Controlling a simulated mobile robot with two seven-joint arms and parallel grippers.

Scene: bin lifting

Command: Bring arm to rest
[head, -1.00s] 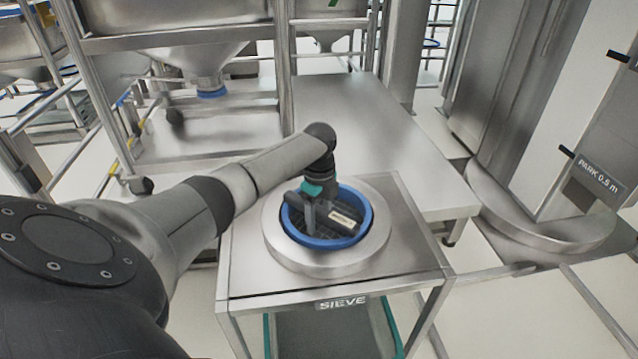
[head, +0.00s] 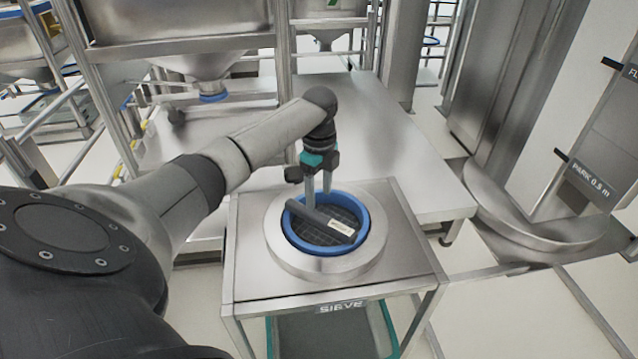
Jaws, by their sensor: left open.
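My left gripper (head: 318,198) is above the back left part of the sieve, pointing down, with its two fingers apart and nothing between them. Its fingertips show against the blue rim and the inside of the sieve; I cannot tell their exact height. A dark bar-shaped object with a pale label (head: 340,228) lies tilted inside the blue-rimmed sieve (head: 326,249), on the dark mesh. My left arm (head: 265,140) reaches in from the left. My right gripper is not in view.
The sieve sits in a round metal collar (head: 277,240) on a steel stand marked SIEVE (head: 262,284). A steel table (head: 400,150) behind is clear. A metal hopper (head: 205,75) in a frame stands at the back left. A tall column (head: 505,100) with a round base stands right.

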